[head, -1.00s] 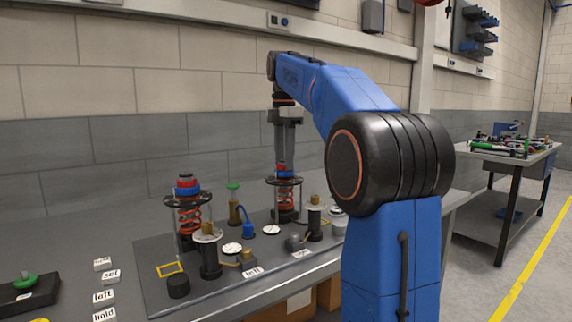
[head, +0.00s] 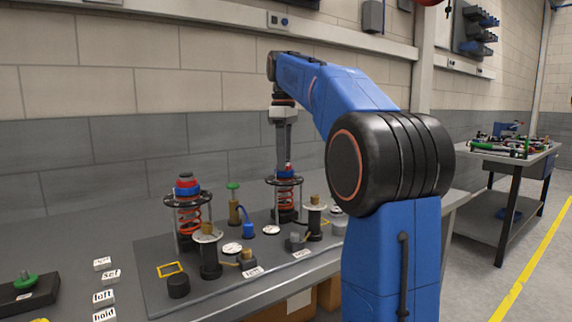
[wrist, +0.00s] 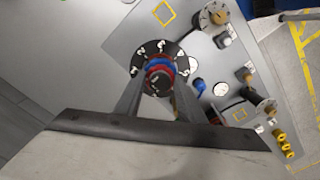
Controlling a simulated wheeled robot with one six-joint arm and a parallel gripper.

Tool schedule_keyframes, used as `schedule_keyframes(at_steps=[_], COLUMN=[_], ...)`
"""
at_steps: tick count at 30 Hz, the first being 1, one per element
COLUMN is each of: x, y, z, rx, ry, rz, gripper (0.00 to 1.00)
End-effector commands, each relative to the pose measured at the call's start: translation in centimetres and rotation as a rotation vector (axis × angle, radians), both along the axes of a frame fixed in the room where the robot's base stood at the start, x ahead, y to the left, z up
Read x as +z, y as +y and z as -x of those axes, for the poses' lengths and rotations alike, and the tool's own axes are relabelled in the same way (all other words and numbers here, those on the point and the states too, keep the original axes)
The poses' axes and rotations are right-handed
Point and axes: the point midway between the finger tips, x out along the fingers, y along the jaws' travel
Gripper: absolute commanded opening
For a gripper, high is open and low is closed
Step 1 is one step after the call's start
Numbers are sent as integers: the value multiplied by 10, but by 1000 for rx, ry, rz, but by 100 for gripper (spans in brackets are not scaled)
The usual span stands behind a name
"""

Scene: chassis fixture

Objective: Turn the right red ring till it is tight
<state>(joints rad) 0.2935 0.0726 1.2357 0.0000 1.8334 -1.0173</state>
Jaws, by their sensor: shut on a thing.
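The right spring unit (head: 285,200) stands on the grey fixture plate, with a red coil spring under a round black plate. The right red ring (wrist: 158,69) sits at its top, close to a blue ring. My gripper (head: 286,163) points straight down over this unit. Its two fingers reach down on both sides of the red ring and are shut on it. In the wrist view the fingers (wrist: 156,88) flank the ring stack. The left spring unit (head: 188,218) has its own red ring (head: 186,183) and blue ring, with nothing on them.
The fixture plate (head: 215,283) also holds black posts with round tops (head: 209,255), a green-topped part (head: 233,205) and white discs (head: 271,230). White label blocks (head: 104,297) lie at the left. A wall (head: 140,160) stands close behind the bench.

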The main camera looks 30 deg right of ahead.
Motion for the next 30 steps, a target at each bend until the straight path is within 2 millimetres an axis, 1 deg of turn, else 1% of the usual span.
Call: schedule_keyframes(at_steps=[19,24,30], x=[0,0,0], y=[0,0,0], z=[0,0,0], rx=[-635,-713,-716], ry=[-1,-1,-1], rz=[-1,0,0], gripper=[11,11,11])
